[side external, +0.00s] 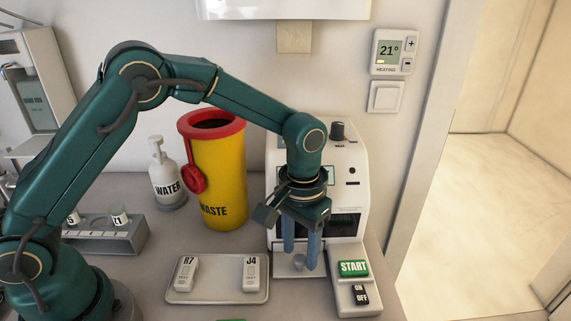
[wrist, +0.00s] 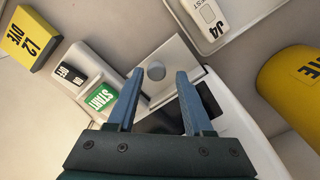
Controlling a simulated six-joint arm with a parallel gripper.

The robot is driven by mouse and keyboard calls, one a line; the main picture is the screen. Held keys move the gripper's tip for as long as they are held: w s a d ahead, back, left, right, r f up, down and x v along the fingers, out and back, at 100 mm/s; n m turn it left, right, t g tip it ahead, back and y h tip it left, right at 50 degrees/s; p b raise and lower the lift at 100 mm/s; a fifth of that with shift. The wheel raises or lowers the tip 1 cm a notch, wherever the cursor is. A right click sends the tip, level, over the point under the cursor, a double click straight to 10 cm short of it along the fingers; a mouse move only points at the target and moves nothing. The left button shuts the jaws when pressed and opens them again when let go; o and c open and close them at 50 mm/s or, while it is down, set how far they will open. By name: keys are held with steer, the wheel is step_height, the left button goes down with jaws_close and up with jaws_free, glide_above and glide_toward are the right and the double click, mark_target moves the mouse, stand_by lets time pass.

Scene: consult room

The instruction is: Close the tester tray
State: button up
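The white tester (side external: 347,160) stands against the wall. Its tray (side external: 282,268) sticks out low at the front as a flat white plate with a round grey knob (side external: 299,263). In the wrist view the tray (wrist: 178,60) and the knob (wrist: 155,71) show just beyond my fingertips, in front of a dark opening. My gripper (side external: 300,257) points down over the tray. Its two blue fingers are apart with nothing between them, and it also shows in the wrist view (wrist: 159,86). I cannot tell whether the fingertips touch the tray or knob. My gripper hides part of the tester's front.
A green START button (side external: 353,268) and a black ON/OFF switch (side external: 360,295) sit right of the tray. A grey dish (side external: 217,285) with R7 and J4 cassettes lies to the left. A yellow waste bin (side external: 222,185) stands behind. A yellow L2 box (wrist: 27,38) lies beyond the switch.

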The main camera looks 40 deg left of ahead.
steer(key=shift+s+d+r, duration=0.1)
step_height(320, 180, up, 5)
stand_by(0.7)
steer(key=shift+r, duration=0.1)
steer(key=shift+s+a+r, duration=0.1)
steer(key=shift+a+r, duration=0.15)
steer(key=shift+r, duration=0.05)
steer(key=s+a+r+t, duration=0.2)
steer(key=s+a+r, duration=0.3)
steer(key=r, duration=0.2)
steer(key=s+a+t, duration=0.3)
steer(key=s+a, duration=0.1)
steer(key=s, duration=0.6)
steer(key=shift+s, duration=0.15)
